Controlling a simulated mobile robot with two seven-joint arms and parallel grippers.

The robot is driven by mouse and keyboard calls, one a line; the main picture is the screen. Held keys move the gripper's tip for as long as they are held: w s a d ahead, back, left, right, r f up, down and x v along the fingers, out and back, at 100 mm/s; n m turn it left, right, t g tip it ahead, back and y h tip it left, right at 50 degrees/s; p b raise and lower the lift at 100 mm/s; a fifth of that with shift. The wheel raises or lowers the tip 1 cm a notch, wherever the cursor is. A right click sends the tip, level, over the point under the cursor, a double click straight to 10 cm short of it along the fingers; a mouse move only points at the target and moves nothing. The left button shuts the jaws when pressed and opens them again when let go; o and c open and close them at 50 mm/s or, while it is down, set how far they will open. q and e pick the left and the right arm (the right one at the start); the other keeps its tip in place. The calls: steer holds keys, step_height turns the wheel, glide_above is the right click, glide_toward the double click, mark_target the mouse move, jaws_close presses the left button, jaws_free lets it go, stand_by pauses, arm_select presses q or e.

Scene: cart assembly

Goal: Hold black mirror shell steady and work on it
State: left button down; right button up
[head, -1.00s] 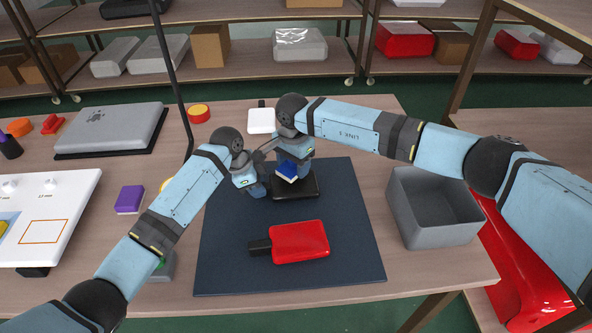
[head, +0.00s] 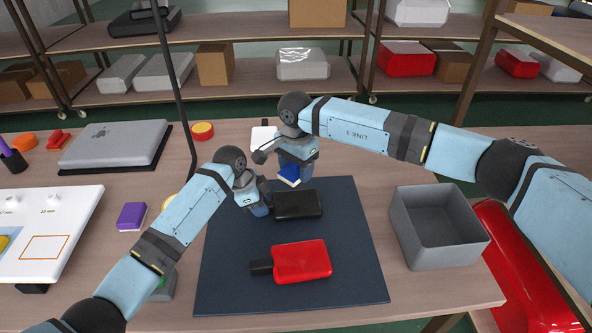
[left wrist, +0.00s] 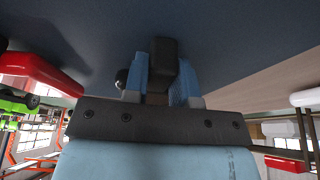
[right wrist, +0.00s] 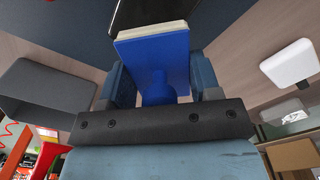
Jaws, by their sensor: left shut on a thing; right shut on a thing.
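The black mirror shell (head: 298,205) lies on the dark mat. My left gripper (head: 262,207) is at its left end, shut on its narrow black stem, which also shows between the fingers in the left wrist view (left wrist: 164,60). My right gripper (head: 293,172) is shut on a blue block (head: 288,178) with a pale pad. In the right wrist view the block (right wrist: 155,60) sits between the fingers, with the dark shell (right wrist: 150,12) beyond it. The block is at the shell's far edge; whether they touch cannot be told.
A red mirror shell (head: 302,262) with a black stem lies nearer on the mat (head: 345,290). A grey open bin (head: 437,265) stands right of the mat. A purple block (head: 132,216) and a white board (head: 40,260) are at left. The mat's right side is clear.

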arm_select(q)
steer(key=c, duration=0.8)
jaws_free()
steer(key=shift+c, duration=0.2)
steer(key=shift+r, duration=0.1)
